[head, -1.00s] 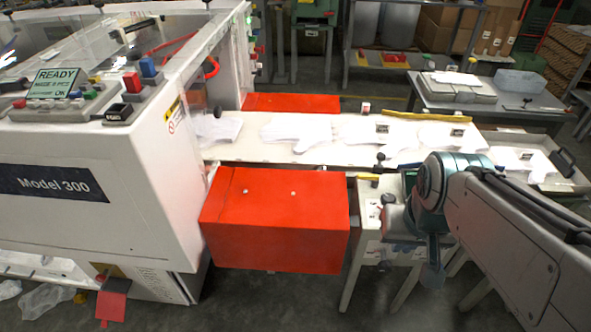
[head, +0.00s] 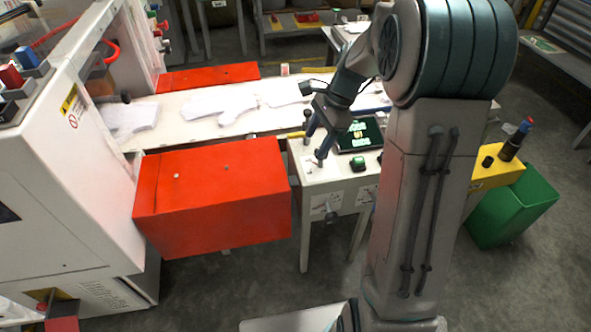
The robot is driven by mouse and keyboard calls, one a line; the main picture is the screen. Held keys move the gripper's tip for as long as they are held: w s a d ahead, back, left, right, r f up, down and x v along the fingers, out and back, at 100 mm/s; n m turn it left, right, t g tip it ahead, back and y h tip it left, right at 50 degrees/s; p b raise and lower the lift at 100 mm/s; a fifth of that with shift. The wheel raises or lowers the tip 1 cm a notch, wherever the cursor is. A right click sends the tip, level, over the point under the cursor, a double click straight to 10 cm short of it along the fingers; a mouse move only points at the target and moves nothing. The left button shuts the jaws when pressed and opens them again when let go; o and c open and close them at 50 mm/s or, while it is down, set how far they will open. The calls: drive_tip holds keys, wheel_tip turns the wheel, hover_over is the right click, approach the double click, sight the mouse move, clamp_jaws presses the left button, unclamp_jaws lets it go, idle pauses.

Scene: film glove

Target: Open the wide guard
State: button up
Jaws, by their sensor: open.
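A large red box-shaped cover (head: 215,200) juts from the white machine (head: 55,195) on the near side of the conveyor. A second, slimmer red cover (head: 208,76) lies on the far side. No part is labelled as the wide guard, so I cannot tell which it is. A dark knob (head: 124,97) sticks out at the machine's opening. My gripper (head: 314,149) is open and empty. It points down above the small white stand, right of the near red cover and apart from it in the picture.
White gloves (head: 225,103) lie flat on the conveyor (head: 180,132). The small stand (head: 314,182) carries a dark screen (head: 361,136) and a green button (head: 358,163). A yellow box (head: 497,176) and green bin (head: 513,205) stand at the right.

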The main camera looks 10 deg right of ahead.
drive_tip(key=w+f+m, duration=0.1)
drive_tip(key=w+f, duration=0.1)
approach(294, 180)
drive_tip(key=shift+m+y, duration=0.3)
drive_tip(key=x, duration=0.7)
drive_tip(key=shift+d+f+b, duration=0.15)
drive_tip(key=shift+f+b, duration=0.05)
drive_tip(key=shift+b, duration=0.1)
